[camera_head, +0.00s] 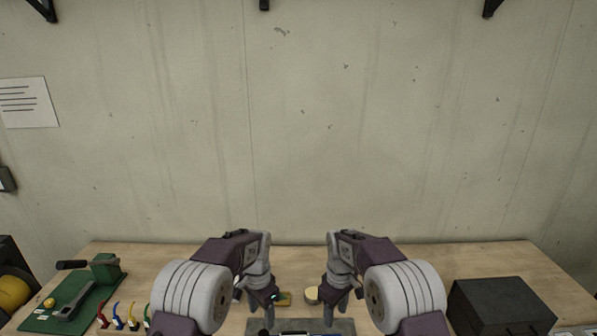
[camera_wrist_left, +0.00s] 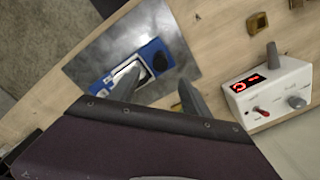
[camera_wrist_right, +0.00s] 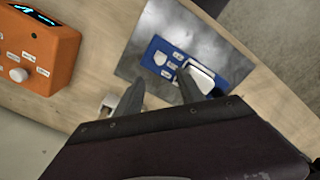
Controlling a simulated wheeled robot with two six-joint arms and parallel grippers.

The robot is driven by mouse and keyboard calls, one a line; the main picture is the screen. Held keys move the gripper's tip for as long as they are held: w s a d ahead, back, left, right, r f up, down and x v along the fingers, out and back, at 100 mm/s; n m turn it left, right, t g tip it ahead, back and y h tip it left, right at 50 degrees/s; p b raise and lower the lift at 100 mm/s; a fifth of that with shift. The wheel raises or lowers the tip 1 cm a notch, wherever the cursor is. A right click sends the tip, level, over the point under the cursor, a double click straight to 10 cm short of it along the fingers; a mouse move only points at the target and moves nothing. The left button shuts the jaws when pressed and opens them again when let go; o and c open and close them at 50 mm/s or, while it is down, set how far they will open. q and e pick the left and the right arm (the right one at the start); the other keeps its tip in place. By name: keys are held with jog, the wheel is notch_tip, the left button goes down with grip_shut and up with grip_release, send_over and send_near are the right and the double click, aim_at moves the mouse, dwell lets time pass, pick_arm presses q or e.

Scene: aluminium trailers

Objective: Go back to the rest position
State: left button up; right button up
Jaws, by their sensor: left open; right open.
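My left gripper (camera_head: 268,302) and my right gripper (camera_head: 334,303) hang side by side, fingers down, over the front middle of the workbench in the head view. A gap separates them. Both are open and nothing shows between their fingers. In the left wrist view the open left fingers (camera_wrist_left: 158,88) appear in front of a blue device (camera_wrist_left: 151,55) on a grey metal plate (camera_wrist_left: 115,50). In the right wrist view the open right fingers (camera_wrist_right: 158,90) partly cover the same kind of blue device (camera_wrist_right: 170,57). I cannot tell whether the fingers touch it.
A green mat (camera_head: 88,288) with tools lies on the left of the wooden workbench (camera_head: 440,262). A black box (camera_head: 497,306) stands on the right. A white unit with a red display (camera_wrist_left: 270,95) shows in the left wrist view, an orange one (camera_wrist_right: 38,50) in the right.

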pick_arm(q)
jog(key=s+a+r+n+t+b, duration=0.1)
jog(key=s+a+r+n+b, duration=0.1)
jog(key=s+a+b, duration=0.4)
pick_arm(e)
jog(key=s+d+r+m+t, duration=0.1)
jog(key=s+d+m, duration=0.1)
jog(key=s+d, duration=0.35)
pick_arm(q)
jog(key=s+f+n+b, duration=0.1)
jog(key=s+f+n, duration=0.2)
jog(key=s, duration=0.5)
jog(key=s+a+f+n+b, duration=0.1)
jog(key=s+f+n, duration=0.3)
jog(key=s+f, duration=0.2)
jog(key=shift+s+a, duration=0.3)
jog(key=shift+s, duration=0.95)
pick_arm(e)
jog(key=s+d+f+m, duration=0.1)
jog(key=s+f+m, duration=0.2)
jog(key=s, duration=0.5)
jog(key=s+d+f+m, duration=0.1)
jog(key=s+f+m, duration=0.3)
jog(key=s, duration=0.5)
jog(key=shift+f, duration=0.55)
